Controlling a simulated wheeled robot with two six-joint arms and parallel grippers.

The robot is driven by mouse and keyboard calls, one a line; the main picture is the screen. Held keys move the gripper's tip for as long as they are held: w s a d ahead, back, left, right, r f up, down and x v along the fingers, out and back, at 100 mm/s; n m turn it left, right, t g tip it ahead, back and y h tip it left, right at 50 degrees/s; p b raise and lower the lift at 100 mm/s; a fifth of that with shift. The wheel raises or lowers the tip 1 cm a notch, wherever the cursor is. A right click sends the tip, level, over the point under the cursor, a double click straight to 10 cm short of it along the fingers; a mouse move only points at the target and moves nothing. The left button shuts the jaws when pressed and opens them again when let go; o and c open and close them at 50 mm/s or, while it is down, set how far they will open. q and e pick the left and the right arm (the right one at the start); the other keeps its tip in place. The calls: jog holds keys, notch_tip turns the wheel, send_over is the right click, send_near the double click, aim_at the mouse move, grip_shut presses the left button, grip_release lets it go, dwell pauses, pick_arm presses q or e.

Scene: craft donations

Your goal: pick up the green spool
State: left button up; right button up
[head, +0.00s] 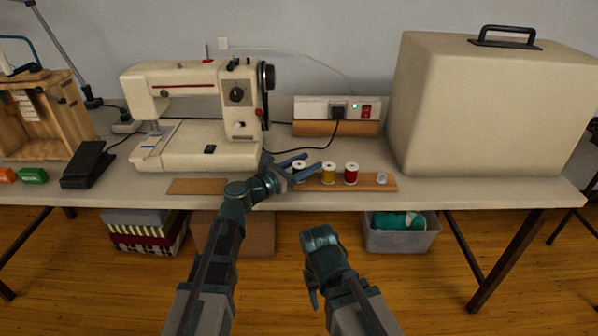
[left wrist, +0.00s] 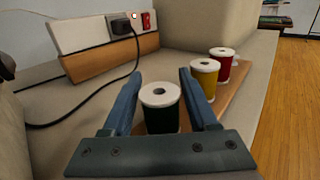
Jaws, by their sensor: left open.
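The green spool, dark green with a white top, stands upright in the left wrist view (left wrist: 160,118) between the two fingers of my left gripper (left wrist: 160,82). The gripper is open, with a finger on each side of the spool; I cannot tell if either touches it. In the head view my left gripper (head: 307,164) reaches over the wooden strip from the left and hides most of the spool, leaving its white top (head: 299,164) showing. My right gripper (head: 314,290) is low in front of the table, and its jaw opening is unclear.
A yellow spool (head: 328,175) and a red spool (head: 351,174) stand to the right on the wooden strip (head: 200,187). A sewing machine (head: 200,150) is behind left, a power strip (head: 310,110) with a black cable behind, and a large beige case (head: 460,110) at right.

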pick_arm(q)
grip_shut()
jog(key=shift+r, duration=0.2)
pick_arm(e)
jog(key=shift+r, duration=0.2)
